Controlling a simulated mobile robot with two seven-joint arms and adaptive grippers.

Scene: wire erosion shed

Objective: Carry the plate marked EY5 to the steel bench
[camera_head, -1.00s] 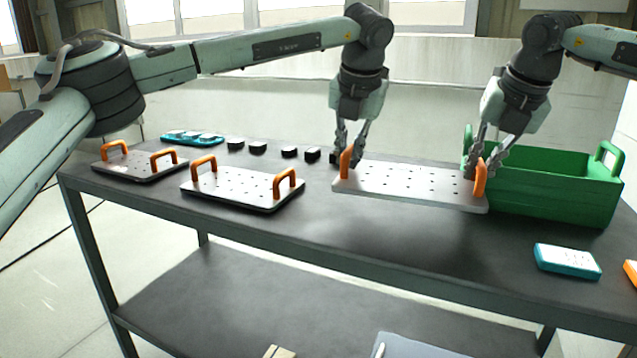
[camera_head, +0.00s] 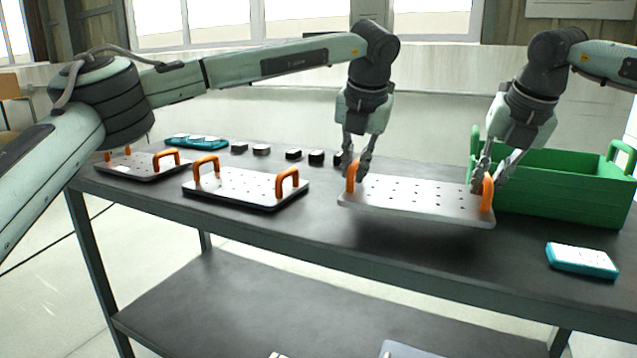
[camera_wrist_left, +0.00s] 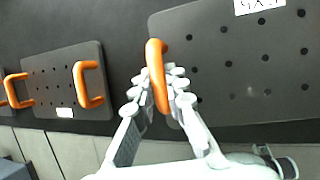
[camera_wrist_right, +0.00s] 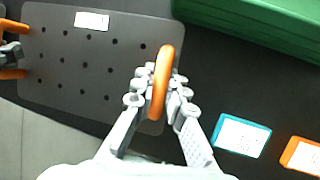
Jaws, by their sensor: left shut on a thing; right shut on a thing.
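A grey perforated plate (camera_head: 415,203) with two orange handles is held level at the right part of the dark table, with a shadow under it. My left gripper (camera_head: 357,172) is shut on its left handle (camera_wrist_left: 156,62). My right gripper (camera_head: 484,182) is shut on its right handle (camera_wrist_right: 163,70). A white label (camera_wrist_left: 258,5) on the plate is cut off and upside down in the left wrist view; it also shows in the right wrist view (camera_wrist_right: 91,21), too small to read. I cannot pick out a separate steel bench.
The dark table (camera_head: 330,235) also bears two similar plates, one at middle left (camera_head: 240,188) and one at far left (camera_head: 150,168). A green crate (camera_head: 570,195) stands close behind the plate's right end. A teal-edged block (camera_head: 582,260) lies at front right. Several small dark blocks line the back.

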